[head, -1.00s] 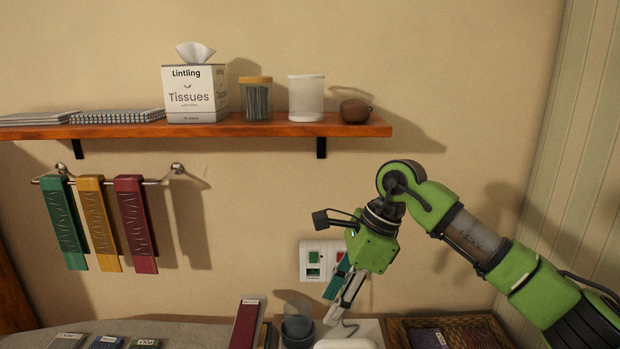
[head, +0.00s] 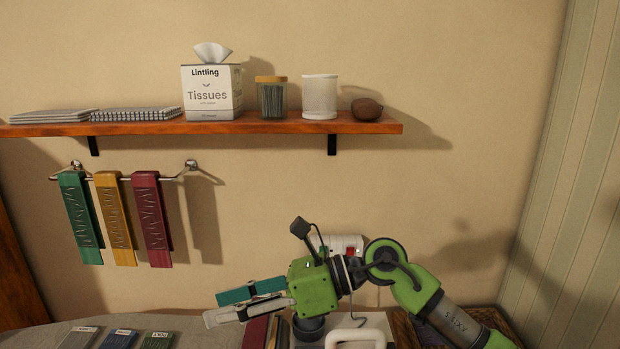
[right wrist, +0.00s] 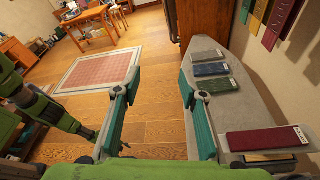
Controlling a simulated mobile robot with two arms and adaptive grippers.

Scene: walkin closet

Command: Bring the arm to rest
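My right arm comes in from the lower right of the head view, bent, with its wrist turned toward the left. My right gripper (head: 250,303) points left above the counter. In the right wrist view my right gripper (right wrist: 158,110) has its two teal-padded fingers wide apart, with only wooden floor showing between them. It is open and empty. Part of my left arm (right wrist: 45,108) shows at the left of the right wrist view; I cannot make out its gripper there.
A wooden shelf (head: 270,126) holds a tissue box (head: 212,93) and jars. Scarves (head: 151,215) hang on a rail. A white-handled item (head: 357,338) is close under my right wrist.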

